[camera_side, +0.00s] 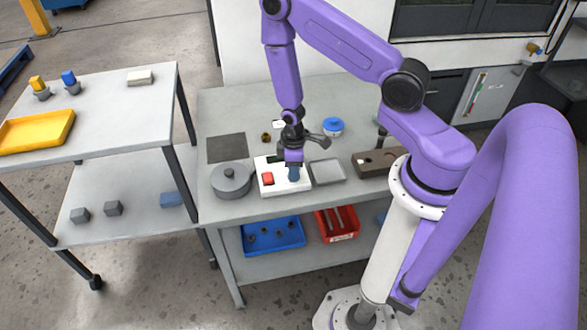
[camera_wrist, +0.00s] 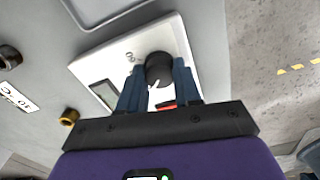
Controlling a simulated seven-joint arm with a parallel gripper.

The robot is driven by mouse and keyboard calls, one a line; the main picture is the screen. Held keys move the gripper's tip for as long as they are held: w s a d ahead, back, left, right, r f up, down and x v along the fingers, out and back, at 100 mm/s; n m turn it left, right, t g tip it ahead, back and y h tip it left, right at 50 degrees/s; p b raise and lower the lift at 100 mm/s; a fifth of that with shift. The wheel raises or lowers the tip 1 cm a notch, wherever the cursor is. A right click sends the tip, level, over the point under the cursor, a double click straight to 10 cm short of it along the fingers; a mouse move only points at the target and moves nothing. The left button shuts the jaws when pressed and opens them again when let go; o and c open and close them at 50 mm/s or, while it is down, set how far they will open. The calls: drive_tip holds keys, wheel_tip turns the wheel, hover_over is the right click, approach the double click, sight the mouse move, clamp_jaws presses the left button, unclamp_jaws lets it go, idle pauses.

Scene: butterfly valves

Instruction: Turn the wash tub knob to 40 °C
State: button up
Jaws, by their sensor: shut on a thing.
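The wash tub control panel is a white box (camera_side: 270,188) on the workbench, with a red button (camera_side: 267,178) and a dark display (camera_side: 276,158). In the wrist view the panel (camera_wrist: 112,61) carries a round black knob (camera_wrist: 158,67). My gripper (camera_side: 293,176) is over the right part of the panel. In the wrist view its blue fingers (camera_wrist: 159,80) are on either side of the knob, shut on it. A white mark shows beside the knob near the fingers. The scale is mostly hidden; the knob's setting cannot be read.
A grey lidded pot (camera_side: 231,181) stands left of the panel and a grey tray (camera_side: 327,172) stands close on its right. A blue-topped round item (camera_side: 333,126) and a brass piece (camera_side: 266,137) lie behind. A white card (camera_wrist: 18,97) bears temperature lettering, seen tilted.

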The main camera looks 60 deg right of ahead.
drive_tip(key=shift+m, duration=0.4)
drive_tip(key=m, duration=0.3)
drive_tip(key=shift+m, duration=2)
drive_tip(key=o, duration=1)
drive_tip(key=shift+o, duration=0.2)
wheel_tip(320, 180, up, 18)
drive_tip(key=shift+f, duration=0.25)
